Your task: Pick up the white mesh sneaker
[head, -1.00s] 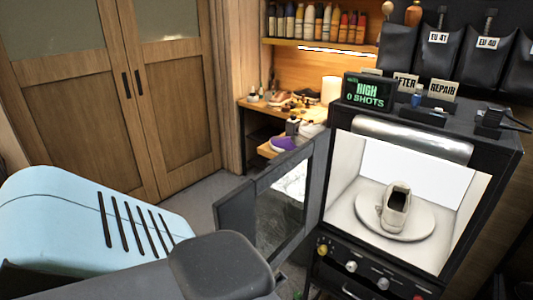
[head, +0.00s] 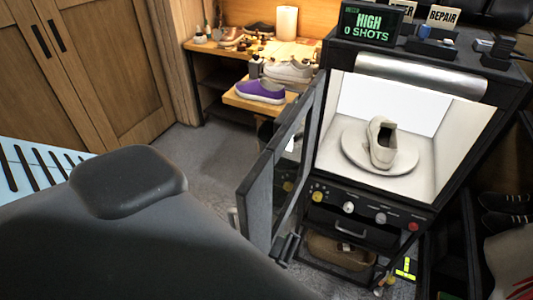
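A whitish low shoe (head: 289,70) sits on the workbench at the back, behind a purple slip-on (head: 260,91). A second cream shoe (head: 381,144) stands on a round white turntable (head: 352,159) inside the lit photo box at the right. Both are small in the picture, and I cannot tell which has a mesh upper. Neither of my grippers shows in the head view.
The photo box door (head: 265,197) hangs open to the left, between the bench and the box opening. A control panel with knobs (head: 348,207) is below the opening. Brown shoes (head: 343,252) lie on a lower shelf. Grey floor (head: 190,160) is clear before the bench.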

